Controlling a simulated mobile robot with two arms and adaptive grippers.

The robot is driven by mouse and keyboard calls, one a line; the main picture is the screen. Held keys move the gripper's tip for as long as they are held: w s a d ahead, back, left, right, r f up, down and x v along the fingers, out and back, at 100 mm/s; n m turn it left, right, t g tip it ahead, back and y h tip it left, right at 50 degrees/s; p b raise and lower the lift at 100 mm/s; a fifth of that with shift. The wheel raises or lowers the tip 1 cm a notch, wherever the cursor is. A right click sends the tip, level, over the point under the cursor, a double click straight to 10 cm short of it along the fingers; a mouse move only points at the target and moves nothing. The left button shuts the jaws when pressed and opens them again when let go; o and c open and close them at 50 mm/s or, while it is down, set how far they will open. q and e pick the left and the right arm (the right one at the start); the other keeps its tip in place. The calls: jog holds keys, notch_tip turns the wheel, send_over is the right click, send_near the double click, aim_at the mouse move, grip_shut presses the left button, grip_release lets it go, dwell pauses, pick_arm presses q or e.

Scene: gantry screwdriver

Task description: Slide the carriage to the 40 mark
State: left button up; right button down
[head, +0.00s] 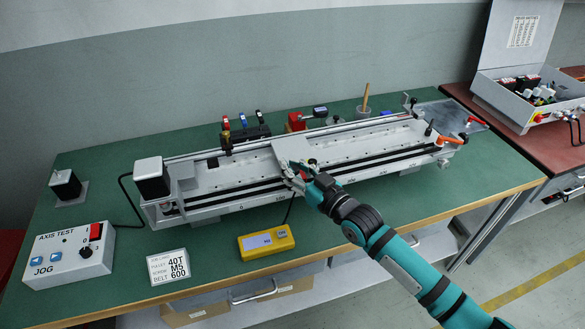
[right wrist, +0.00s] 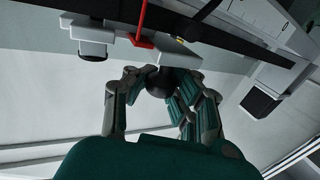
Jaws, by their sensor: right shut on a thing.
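The carriage (head: 289,152) is a pale grey plate lying across the long gantry rail (head: 225,180), near the middle of its length. My right gripper (head: 292,175) is at the carriage's front edge. In the right wrist view my right gripper (right wrist: 160,82) is shut around a dark round knob (right wrist: 159,81). The knob sits under a pale block with a red bent piece (right wrist: 140,38) beside it. The fingers hide part of the knob. My left gripper is not in view.
A yellow readout box (head: 266,242) lies in front of the rail. A jog box (head: 69,255) and a printed card (head: 169,267) stand at the left. A motor (head: 152,178) is at the rail's left end. An orange-handled part (head: 450,140) is at its right end.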

jog(key=shift+s+a+f, duration=0.1)
jog(key=shift+s+f, duration=0.05)
jog(key=shift+f, duration=0.05)
jog(key=a, duration=0.1)
jog(key=s+a+p, duration=0.1)
jog(key=a, duration=0.1)
jog(key=a+p, duration=0.1)
jog(key=a, duration=0.1)
jog(key=shift+s, duration=0.35)
jog(key=a, duration=0.2)
jog(key=s+a, duration=0.1)
jog(key=a, duration=0.1)
jog(key=s+a+p, duration=0.1)
jog(key=a, duration=0.2)
jog(key=shift+s+f, duration=0.1)
jog(key=shift+f, duration=0.15)
jog(key=shift+d, duration=0.1)
jog(key=c, duration=1.6)
grip_release()
jog(key=shift+s, duration=0.1)
jog(key=o, duration=0.5)
jog(key=shift+s+d+r, duration=0.1)
jog(key=shift+s+r, duration=0.1)
jog(key=shift+r, duration=0.15)
jog(key=shift+w, duration=0.1)
jog(key=shift+w, duration=0.1)
